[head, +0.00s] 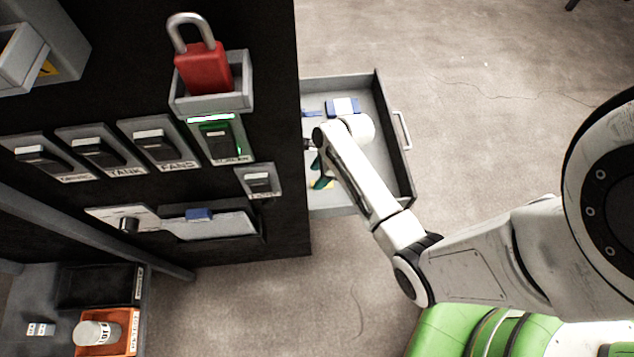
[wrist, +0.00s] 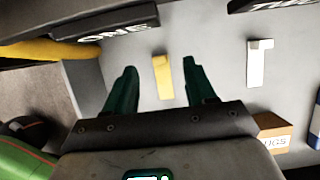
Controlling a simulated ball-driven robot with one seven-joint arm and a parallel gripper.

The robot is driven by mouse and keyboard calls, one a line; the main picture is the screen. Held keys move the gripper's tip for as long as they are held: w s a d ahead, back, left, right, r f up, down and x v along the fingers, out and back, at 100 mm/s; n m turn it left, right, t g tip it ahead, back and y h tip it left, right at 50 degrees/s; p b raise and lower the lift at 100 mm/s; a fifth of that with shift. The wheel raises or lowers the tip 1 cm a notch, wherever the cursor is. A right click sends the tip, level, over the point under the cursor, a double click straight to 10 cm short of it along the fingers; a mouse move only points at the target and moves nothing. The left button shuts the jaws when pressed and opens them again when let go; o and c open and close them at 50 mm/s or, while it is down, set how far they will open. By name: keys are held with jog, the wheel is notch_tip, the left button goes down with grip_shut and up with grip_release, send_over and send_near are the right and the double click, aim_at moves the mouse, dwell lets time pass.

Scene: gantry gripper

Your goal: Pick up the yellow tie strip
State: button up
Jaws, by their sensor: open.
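The yellow tie strip (wrist: 163,78) lies on a light grey surface in the wrist view, narrow and nearly upright in the picture. My gripper (wrist: 159,64) is open, with one dark green finger on each side of the strip and a gap to both. I cannot tell how high the fingers are above it. In the head view my gripper (head: 317,168) reaches into the open grey drawer (head: 372,165). A small bit of yellow shows beside the fingers there, mostly hidden by my arm.
A white strip (wrist: 260,64) lies to the right in the wrist view, with an orange-brown labelled box (wrist: 272,132) below it. A dark block marked "ONE" (wrist: 108,22) is above. A blue-and-white item (head: 343,107) sits at the drawer's back. The dark cabinet (head: 272,130) borders the drawer's left.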

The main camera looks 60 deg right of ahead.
aim_at(313, 183)
jog(key=b+x, duration=0.2)
jog(key=x, duration=0.2)
jog(key=shift+f, duration=0.25)
jog(key=shift+c, duration=0.2)
jog(key=c, duration=0.9)
jog(key=shift+o, duration=0.2)
jog(key=shift+r, duration=0.1)
